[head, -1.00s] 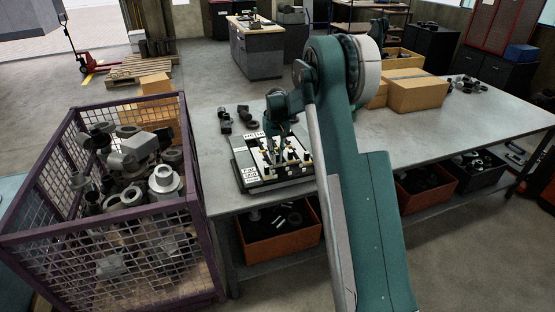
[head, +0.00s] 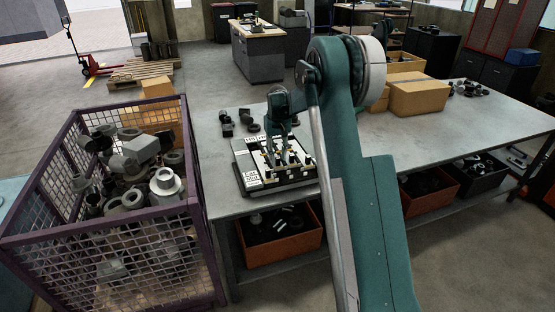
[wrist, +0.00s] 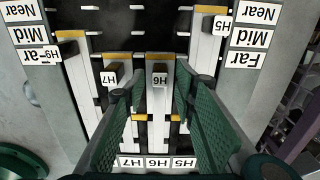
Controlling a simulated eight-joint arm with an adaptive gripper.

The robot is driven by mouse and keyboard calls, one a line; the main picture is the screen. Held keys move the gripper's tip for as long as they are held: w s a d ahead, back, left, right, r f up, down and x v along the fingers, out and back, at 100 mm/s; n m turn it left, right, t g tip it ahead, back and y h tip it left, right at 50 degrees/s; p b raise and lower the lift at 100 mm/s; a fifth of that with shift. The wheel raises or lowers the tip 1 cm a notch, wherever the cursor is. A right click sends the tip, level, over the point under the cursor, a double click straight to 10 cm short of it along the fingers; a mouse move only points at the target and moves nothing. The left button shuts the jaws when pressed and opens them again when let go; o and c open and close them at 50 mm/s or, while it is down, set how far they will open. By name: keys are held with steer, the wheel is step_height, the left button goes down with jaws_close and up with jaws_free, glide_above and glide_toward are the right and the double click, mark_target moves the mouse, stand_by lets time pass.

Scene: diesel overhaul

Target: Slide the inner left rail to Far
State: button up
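The rail board (head: 245,160) lies on the workbench. In the wrist view its lettering is upside down, with Near, Mid and Far labels down both sides. Two inner rails carry dark handles tagged H7 (wrist: 111,76) and H6 (wrist: 160,76); their yellow bands are about level with each other, near the Far labels. An outer handle (wrist: 65,48) at left is near Mid level; outer H5 (wrist: 220,24) at right is nearer Near. My gripper (wrist: 160,88) is open, its green fingers on either side of H6 with visible gaps. In the head view my gripper (head: 277,145) is over the board.
A purple mesh crate (head: 110,215) of metal parts stands left of the bench. Dark parts (head: 240,123) lie behind the board. Cardboard boxes (head: 418,95) stand farther right. The bench (head: 460,120) is mostly clear at right.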

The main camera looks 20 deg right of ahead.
step_height(320, 180, up, 10)
stand_by(0.5)
stand_by(0.3)
steer(key=s+a+r+t+b, duration=0.1)
steer(key=s+a+r, duration=0.3)
steer(key=s, duration=0.5)
steer(key=s+a+r+t+b, duration=0.1)
steer(key=s+r+b, duration=0.1)
steer(key=s+r, duration=0.5)
steer(key=s+a+r+t+b, duration=0.1)
steer(key=s+a+r+t, duration=0.15)
steer(key=s, duration=0.95)
steer(key=s+a+f+t+b, duration=0.1)
steer(key=s+f, duration=0.2)
steer(key=s, duration=0.6)
steer(key=s+a+f+b, duration=0.1)
steer(key=s+f, duration=0.3)
steer(key=s, duration=0.5)
steer(key=s+a+f+t+b, duration=0.1)
steer(key=s+a+f, duration=0.2)
steer(key=s, duration=0.7)
steer(key=shift+f+t+b, duration=0.35)
steer(key=shift+f+b, duration=0.05)
steer(key=shift+f, duration=0.1)
